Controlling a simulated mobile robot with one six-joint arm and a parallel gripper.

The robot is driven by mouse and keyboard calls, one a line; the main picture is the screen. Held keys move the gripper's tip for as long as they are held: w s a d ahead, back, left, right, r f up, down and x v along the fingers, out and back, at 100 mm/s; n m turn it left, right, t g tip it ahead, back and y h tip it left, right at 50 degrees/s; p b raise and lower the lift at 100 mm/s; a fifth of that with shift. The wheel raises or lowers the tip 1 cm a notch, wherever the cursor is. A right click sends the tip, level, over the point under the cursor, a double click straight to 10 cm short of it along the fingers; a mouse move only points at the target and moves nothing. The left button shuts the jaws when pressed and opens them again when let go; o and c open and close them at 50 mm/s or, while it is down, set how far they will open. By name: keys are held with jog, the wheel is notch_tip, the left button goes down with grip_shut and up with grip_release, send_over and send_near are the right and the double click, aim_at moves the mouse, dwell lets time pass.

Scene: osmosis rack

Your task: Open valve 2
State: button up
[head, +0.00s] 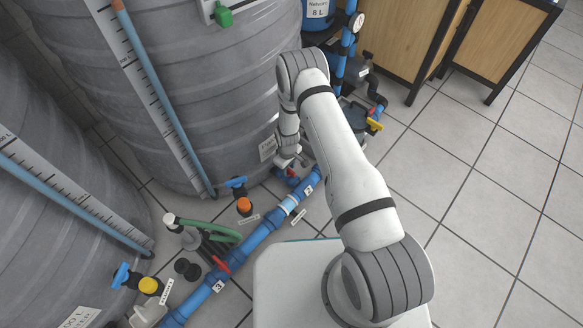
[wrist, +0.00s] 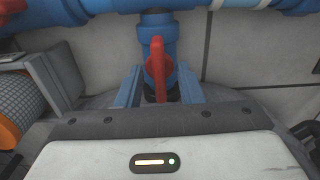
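A red valve handle (wrist: 155,65) on a blue pipe fitting (wrist: 157,28) is in the middle of the wrist view, its long side pointing toward me. My gripper (wrist: 158,85) is open, with one finger on each side of the handle. Gaps show between the handle and both fingers. In the head view my gripper (head: 287,162) is low beside the big grey tank, at the blue pipe (head: 262,228). A label with a 2 (head: 309,190) is on the pipe close by. The red handle there is mostly hidden by my gripper.
Another red handle (head: 222,264) is near the label 3 (head: 218,286) on the same pipe. Grey tanks (head: 215,80) fill the left. A blue-handled valve (head: 236,183) and an orange cap (head: 244,205) are near the pipe. The tiled floor (head: 480,190) at right is clear.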

notch_tip(320, 180, up, 7)
jog(key=p, duration=0.2)
jog(key=shift+r+p, duration=0.2)
jog(key=shift+p, duration=0.15)
notch_tip(320, 180, up, 14)
jog(key=w+d+r+m+p, duration=0.1)
jog(key=w+p, duration=0.1)
jog(key=p, duration=0.3)
notch_tip(320, 180, up, 33)
jog(key=m+t+p, duration=0.1)
jog(key=m+p, duration=0.2)
jog(key=p, duration=0.7)
send_over(288, 169)
jog(key=s+d, duration=0.2)
jog(key=d, duration=0.4)
jog(key=s+d+r+m+p, duration=0.2)
jog(key=s+r+p, duration=0.6)
jog(key=r, duration=0.9)
jog(key=s+d+r+m+t+p, duration=0.1)
jog(key=s+d+r+m+p, duration=0.2)
jog(key=s+r+p, duration=0.4)
jog(key=s+d+r, duration=0.1)
jog(key=s+r, duration=0.7)
jog(key=r, duration=0.2)
jog(key=shift+s+d+t+p, duration=0.3)
jog(key=shift+d+p, duration=0.1)
